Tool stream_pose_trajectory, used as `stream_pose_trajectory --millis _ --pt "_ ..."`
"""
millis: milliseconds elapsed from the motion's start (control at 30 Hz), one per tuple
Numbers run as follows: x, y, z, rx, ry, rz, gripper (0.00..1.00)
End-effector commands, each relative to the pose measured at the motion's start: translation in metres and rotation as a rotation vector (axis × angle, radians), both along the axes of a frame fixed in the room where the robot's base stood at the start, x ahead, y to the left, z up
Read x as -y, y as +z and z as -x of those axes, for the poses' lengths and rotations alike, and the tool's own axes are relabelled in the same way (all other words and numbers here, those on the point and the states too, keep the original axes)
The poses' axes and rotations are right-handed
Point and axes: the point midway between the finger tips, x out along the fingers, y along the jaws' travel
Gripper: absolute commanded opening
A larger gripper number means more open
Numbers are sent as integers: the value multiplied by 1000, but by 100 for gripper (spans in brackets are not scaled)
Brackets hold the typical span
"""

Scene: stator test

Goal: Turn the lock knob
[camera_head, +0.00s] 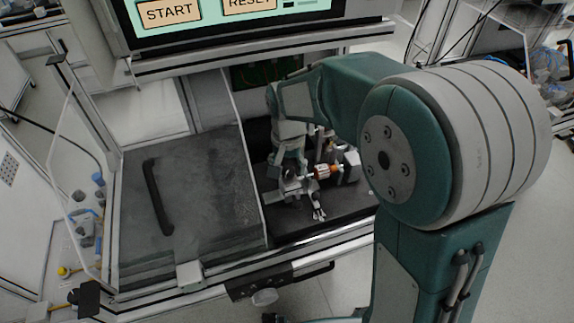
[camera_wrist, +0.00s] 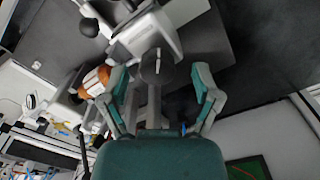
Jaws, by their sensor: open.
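In the wrist view a dark round part with a pale raised bar, which looks like the lock knob (camera_wrist: 168,77), lies between and just beyond the fingertips of my gripper (camera_wrist: 160,76). The two teal fingers are spread apart with nothing clamped between them. Whether either finger touches the knob is not clear. In the head view my gripper (camera_head: 301,189) reaches down into the test station beside the fixture. The knob cannot be made out there. A stator with copper-orange windings (camera_head: 324,171) sits in the fixture; it also shows left of my fingers in the wrist view (camera_wrist: 96,80).
A clear panel and a dark cover with a black handle (camera_head: 157,197) stand left of the fixture. A screen (camera_head: 220,12) with START and RESET buttons hangs above. A black ball-ended lever (camera_wrist: 88,27) is near the fixture. The dark bench surface (camera_head: 335,212) in front is mostly bare.

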Motion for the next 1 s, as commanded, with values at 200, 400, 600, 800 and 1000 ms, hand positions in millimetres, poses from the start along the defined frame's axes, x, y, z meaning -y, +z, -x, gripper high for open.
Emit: stream_pose_trajectory --millis 200,400,600,800,1000 --pt "0 20 -1 3 0 -1 81" --pt "-1 62 -1 3 0 -1 81" --pt "-2 99 -2 3 0 0 81" --pt "-2 117 -2 1 0 1 81" --pt "-2 119 -2 0 0 1 81"
